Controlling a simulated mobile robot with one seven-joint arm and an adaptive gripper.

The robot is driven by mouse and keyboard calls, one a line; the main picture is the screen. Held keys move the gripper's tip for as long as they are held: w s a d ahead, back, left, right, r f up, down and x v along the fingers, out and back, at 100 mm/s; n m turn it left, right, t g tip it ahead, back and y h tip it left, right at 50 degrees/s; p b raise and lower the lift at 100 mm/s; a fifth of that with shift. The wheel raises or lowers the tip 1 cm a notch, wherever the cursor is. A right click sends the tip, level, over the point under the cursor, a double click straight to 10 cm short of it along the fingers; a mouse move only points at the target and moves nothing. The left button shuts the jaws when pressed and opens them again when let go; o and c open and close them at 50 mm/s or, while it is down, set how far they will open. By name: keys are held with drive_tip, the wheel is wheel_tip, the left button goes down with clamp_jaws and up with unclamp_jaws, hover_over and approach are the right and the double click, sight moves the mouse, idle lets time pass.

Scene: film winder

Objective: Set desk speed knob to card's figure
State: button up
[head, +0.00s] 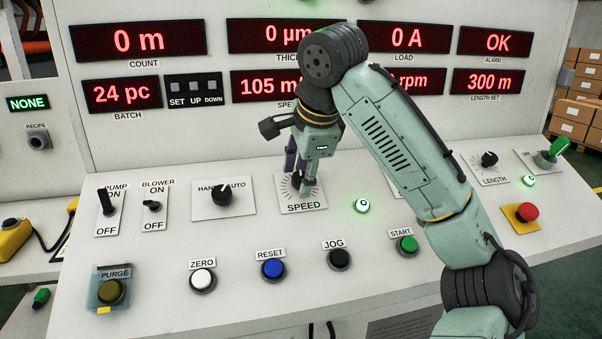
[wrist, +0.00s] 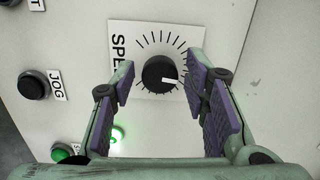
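The black speed knob (wrist: 160,74) sits on a white plate (wrist: 150,28) with tick marks and the word SPEED. Its white pointer line points to the right in the wrist view. My gripper (wrist: 166,88) is open, with one purple-padded finger on each side of the knob and a visible gap to both. In the head view my gripper (head: 301,178) reaches down over the SPEED plate (head: 304,208) and partly hides the knob. No card with a figure is readable in either view.
The HAND/AUTO switch (head: 222,196) is to the left of the speed plate. A lit green lamp (head: 362,206) is just right of it. ZERO (head: 203,281), RESET (head: 273,269), JOG (head: 339,258) and START (head: 407,244) buttons line the front. A red emergency button (head: 526,213) is at right.

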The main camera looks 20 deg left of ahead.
drive_tip(key=shift+o, duration=0.4)
drive_tip(key=v, duration=1.2)
